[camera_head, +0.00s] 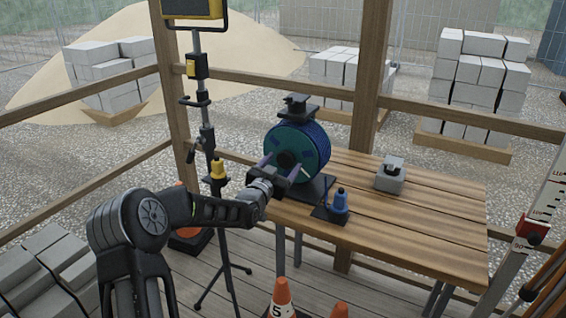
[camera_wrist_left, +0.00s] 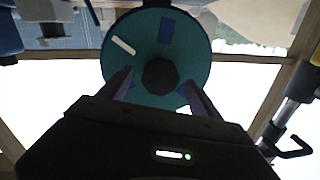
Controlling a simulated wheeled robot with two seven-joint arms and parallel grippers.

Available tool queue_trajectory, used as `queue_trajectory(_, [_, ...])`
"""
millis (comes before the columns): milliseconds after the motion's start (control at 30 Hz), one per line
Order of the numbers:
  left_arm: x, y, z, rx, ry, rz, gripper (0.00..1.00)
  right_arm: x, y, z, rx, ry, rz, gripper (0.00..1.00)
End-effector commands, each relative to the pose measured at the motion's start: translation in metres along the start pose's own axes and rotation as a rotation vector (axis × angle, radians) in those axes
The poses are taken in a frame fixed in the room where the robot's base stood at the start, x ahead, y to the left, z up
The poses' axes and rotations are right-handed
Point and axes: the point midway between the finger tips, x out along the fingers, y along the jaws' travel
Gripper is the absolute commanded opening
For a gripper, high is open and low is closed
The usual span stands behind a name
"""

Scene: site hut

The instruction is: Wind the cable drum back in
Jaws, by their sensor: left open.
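The cable drum (camera_head: 305,143) stands upright in a dark stand on the wooden table, its teal side facing my left arm. In the left wrist view the drum's round face (camera_wrist_left: 187,62) fills the top middle, with a dark hub, blue patches and a short white bar. My left gripper (camera_head: 280,168) is in front of this face, fingers apart. In the left wrist view the two fingers of the left gripper (camera_wrist_left: 160,90) stand either side of the hub, with nothing clearly held; whether they touch the drum I cannot tell. My right gripper is not in view.
A tripod pole (camera_head: 207,135) stands left of the drum. Traffic cones (camera_head: 282,296) stand in front. The table's right part is clear.

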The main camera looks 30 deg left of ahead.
Motion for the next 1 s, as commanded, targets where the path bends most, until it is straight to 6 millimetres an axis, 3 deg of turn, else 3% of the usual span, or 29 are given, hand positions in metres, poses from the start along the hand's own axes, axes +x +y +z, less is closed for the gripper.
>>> queue_trajectory(367, [0.0082, 0.0002, 0.0002, 0.0, -0.001, 0.0, 0.73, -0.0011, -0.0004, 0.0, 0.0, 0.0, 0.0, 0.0])
queue_trajectory(1000, [0.0079, 0.0, 0.0004, 0.0, -0.001, 0.0, 0.22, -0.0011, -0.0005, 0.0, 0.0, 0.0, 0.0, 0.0])
